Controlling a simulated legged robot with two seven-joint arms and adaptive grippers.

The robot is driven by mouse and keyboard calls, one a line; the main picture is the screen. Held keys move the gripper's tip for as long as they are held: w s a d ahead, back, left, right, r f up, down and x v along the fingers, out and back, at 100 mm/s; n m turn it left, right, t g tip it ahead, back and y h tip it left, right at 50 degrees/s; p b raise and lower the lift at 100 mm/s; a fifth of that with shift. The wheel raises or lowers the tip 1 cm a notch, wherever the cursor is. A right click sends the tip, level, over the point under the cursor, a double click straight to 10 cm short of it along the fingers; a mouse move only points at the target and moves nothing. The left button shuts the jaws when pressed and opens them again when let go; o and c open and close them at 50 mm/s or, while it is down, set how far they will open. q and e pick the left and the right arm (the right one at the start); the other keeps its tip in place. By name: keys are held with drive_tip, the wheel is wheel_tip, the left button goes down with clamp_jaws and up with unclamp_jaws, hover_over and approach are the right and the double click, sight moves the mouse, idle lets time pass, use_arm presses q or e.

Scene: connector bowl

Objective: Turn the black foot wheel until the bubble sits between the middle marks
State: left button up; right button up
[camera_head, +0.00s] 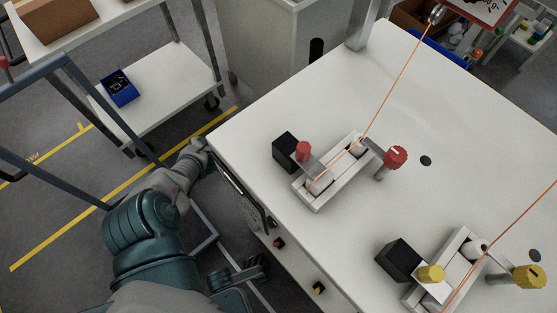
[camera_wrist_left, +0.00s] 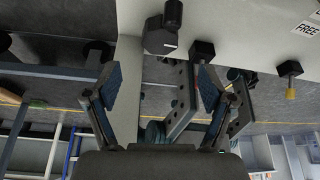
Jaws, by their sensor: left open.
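I cannot make out a bubble or its marks. No black foot wheel is clear; a black knob-like part (camera_wrist_left: 168,22) at the table edge in the left wrist view may be it. On the white table (camera_head: 300,95) in the head view stand two white cradles. One cradle (camera_head: 322,193) has a red knob (camera_head: 396,157) and a black block (camera_head: 285,148) beside it. The nearer cradle (camera_head: 418,296) has a yellow knob (camera_head: 529,276) and a black block (camera_head: 399,259). My left gripper (camera_wrist_left: 160,78) is open and empty, apart from the knob-like part. My right gripper is not seen.
Small red (camera_head: 278,243) and yellow (camera_head: 318,288) parts sit on the table's front side. Thin orange lines cross over both cradles. A low shelf with a blue bin (camera_head: 119,88) stands at the left. The tabletop's far left is clear.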

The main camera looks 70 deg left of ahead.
sight(272, 222)
use_arm(q)
drive_tip(key=b+x, duration=0.2)
drive_tip(key=x, duration=0.6)
drive_tip(key=shift+f, duration=0.1)
drive_tip(key=c, duration=1.2)
